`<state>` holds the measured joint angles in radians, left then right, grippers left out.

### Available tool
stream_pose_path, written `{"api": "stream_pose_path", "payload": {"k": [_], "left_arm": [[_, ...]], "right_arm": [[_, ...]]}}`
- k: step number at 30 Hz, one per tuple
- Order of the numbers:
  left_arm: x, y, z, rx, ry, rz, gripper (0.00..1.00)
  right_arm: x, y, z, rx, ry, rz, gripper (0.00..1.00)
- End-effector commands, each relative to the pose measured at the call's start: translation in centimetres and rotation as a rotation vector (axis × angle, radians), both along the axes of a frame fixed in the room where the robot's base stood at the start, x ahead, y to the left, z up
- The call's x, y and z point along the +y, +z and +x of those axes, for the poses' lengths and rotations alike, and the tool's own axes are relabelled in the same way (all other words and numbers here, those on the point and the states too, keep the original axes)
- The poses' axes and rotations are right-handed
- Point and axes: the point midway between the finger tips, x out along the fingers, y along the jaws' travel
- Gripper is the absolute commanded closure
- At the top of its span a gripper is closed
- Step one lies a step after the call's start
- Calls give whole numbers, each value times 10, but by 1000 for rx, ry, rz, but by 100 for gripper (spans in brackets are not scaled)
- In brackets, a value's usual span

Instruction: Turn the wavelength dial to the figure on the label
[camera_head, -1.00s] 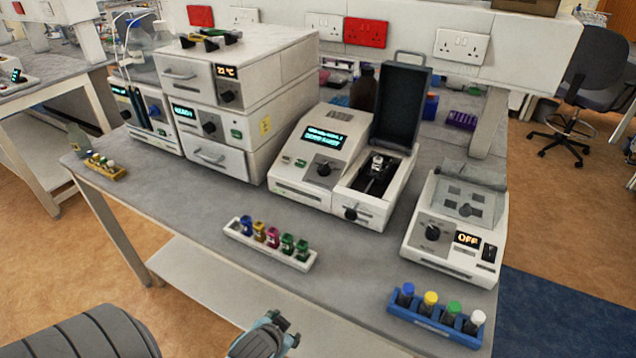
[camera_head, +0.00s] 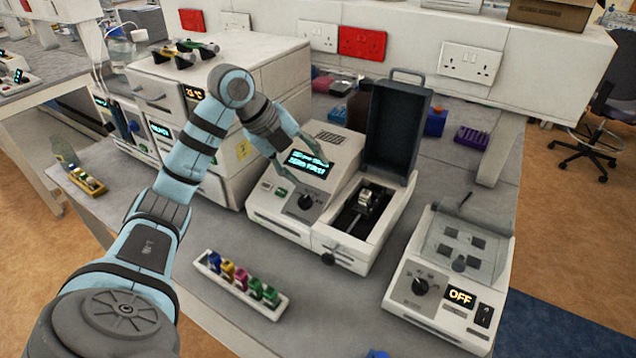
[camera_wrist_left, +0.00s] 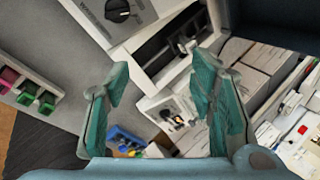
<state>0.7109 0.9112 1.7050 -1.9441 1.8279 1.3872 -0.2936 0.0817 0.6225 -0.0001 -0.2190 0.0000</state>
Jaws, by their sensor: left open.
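The wavelength dial (camera_head: 305,202) is a round black knob on the front of a white instrument (camera_head: 280,222), below a lit cyan display (camera_head: 303,165) whose text I cannot read. The dial also shows at the top of the left wrist view (camera_wrist_left: 118,10), beside partly visible lettering. My left gripper (camera_head: 304,163) is open and empty, pointing down above the instrument, with its fingers in front of the display area and apart from the dial. Its two fingers also show in the left wrist view (camera_wrist_left: 160,68). I cannot make out a label with a figure. My right gripper is out of view.
The instrument's dark lid (camera_head: 397,130) stands raised over an open compartment. A stack of white units (camera_head: 215,110) stands left. A rack of coloured vials (camera_head: 240,287) lies in front, and a second device reading OFF (camera_head: 440,285) stands right. Bench between them is clear.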

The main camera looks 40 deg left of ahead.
Motion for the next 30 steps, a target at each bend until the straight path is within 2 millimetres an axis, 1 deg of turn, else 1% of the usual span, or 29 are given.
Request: {"api": "stream_pose_path", "payload": {"k": [1, 2, 3, 5, 8, 13, 15, 19, 21, 24, 30], "left_arm": [[23, 5, -10, 56, 75, 43, 50], [33, 5, -16, 90, 115, 62, 50], [42, 5, -22, 118, 151, 79, 50], [47, 1, -25, 139, 174, 89, 50], [45, -18, -19, 144, 174, 88, 50], [39, -62, -2, 145, 171, 86, 50], [37, -81, 5, 145, 170, 86, 50], [33, -109, 17, 143, 169, 87, 50], [32, -119, 21, 142, 167, 88, 50], [31, -126, 24, 139, 167, 88, 50], [32, -128, 25, 139, 167, 90, 50]], "right_arm": [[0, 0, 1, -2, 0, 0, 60], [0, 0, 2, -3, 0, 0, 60], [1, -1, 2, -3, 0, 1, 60], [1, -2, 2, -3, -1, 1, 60], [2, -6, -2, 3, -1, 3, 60], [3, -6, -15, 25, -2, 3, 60], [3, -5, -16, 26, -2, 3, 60], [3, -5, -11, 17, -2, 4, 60], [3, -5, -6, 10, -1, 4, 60], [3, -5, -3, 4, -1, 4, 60], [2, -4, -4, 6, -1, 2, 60]]}}
